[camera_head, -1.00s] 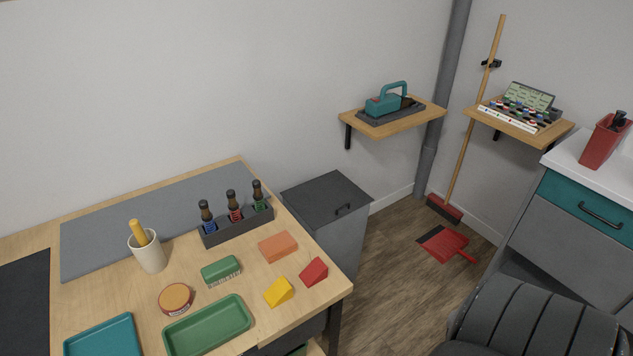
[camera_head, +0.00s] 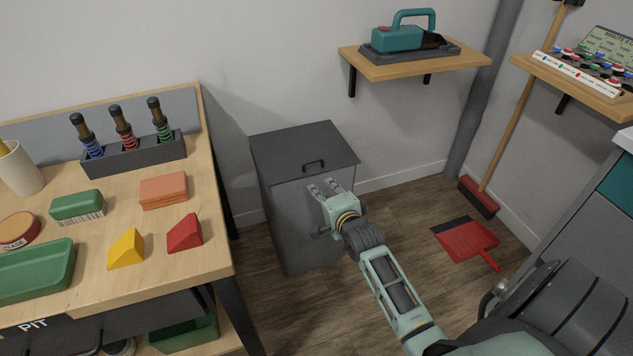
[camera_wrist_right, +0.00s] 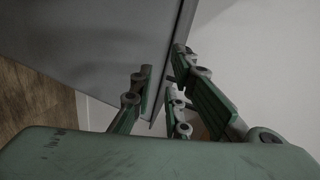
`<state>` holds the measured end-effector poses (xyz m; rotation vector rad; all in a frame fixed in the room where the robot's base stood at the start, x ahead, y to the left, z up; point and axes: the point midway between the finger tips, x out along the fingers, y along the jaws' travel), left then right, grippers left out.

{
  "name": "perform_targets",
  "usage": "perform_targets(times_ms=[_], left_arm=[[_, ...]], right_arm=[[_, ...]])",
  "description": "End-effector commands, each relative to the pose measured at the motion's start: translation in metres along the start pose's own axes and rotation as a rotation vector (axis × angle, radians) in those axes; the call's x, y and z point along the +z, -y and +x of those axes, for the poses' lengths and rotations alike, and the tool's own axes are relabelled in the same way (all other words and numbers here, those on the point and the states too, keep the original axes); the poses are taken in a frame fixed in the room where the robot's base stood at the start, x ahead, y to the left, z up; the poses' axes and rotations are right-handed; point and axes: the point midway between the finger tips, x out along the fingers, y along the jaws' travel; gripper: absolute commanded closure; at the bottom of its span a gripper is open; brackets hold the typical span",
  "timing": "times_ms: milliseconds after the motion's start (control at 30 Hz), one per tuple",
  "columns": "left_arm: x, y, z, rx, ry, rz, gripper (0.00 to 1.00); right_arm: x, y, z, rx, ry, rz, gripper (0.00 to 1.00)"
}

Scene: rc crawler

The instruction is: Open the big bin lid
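The big bin (camera_head: 303,215) is a grey box standing on the floor against the wall. Its dark grey lid (camera_head: 300,148) lies shut on top, with a small black handle (camera_head: 314,164) near the front edge. My right gripper (camera_head: 325,187) is in front of the bin, just below the handle, with its fingers apart. In the right wrist view the open fingers (camera_wrist_right: 160,90) show with the bin's grey side (camera_wrist_right: 90,50) and its edge close by; I cannot tell whether they touch. My left gripper is not in view.
A wooden workbench (camera_head: 205,255) with tools and blocks stands left of the bin. A wall shelf (camera_head: 400,65) with a teal tool hangs above right. A red dustpan (camera_head: 465,240), a broom (camera_head: 510,130) and a dark chair (camera_head: 560,310) are to the right.

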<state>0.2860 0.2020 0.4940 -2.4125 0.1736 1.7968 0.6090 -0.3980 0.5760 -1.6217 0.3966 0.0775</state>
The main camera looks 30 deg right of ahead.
Motion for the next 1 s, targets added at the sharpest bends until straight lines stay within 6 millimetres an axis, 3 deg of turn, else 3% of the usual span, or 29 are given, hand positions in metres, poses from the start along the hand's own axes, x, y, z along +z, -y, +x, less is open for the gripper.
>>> perform_targets(times_ms=[100, 200, 400, 700, 1000], left_arm=[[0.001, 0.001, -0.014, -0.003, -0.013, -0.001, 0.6], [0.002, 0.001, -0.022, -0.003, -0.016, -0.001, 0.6], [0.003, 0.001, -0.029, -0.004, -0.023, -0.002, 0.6], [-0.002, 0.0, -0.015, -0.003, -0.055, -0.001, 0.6], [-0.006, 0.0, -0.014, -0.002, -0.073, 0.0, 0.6]], right_arm=[[-0.011, 0.024, 0.002, -0.068, -0.016, 0.095, 0.85], [-0.015, 0.036, 0.004, -0.092, -0.02, 0.131, 0.85], [-0.017, 0.041, 0.03, -0.096, -0.021, 0.137, 0.85], [-0.017, 0.043, 0.071, -0.093, -0.021, 0.136, 0.85], [-0.017, 0.045, 0.078, -0.093, -0.021, 0.135, 0.85]])
